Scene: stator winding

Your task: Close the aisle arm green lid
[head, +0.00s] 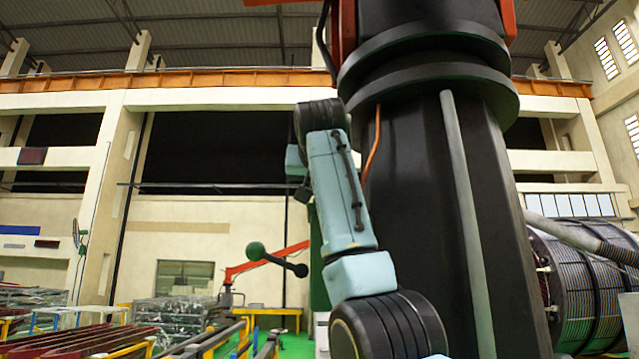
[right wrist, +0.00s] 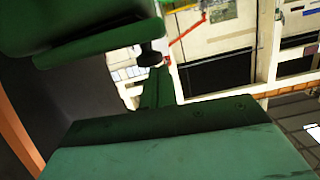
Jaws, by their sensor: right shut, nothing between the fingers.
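A green upright machine part (head: 318,255) stands beside the black column, mostly hidden behind my right arm. A lever with a green ball (head: 257,251) and a dark end sticks out to its left. My right gripper (head: 303,190) is small and dark beyond my light-blue forearm; it is shut and empty. In the right wrist view, a broad green panel (right wrist: 180,155) fills the bottom and a green curved part (right wrist: 95,40) hangs at the upper left. I cannot tell which of these is the lid, or whether the gripper touches it. My left gripper is out of view.
A thick black column (head: 440,210) blocks much of the head view. A wound coil drum (head: 590,285) stands at the right. A red jib arm (head: 265,258) and yellow rails (head: 215,340) lie farther back at the left. Open floor is mostly hidden.

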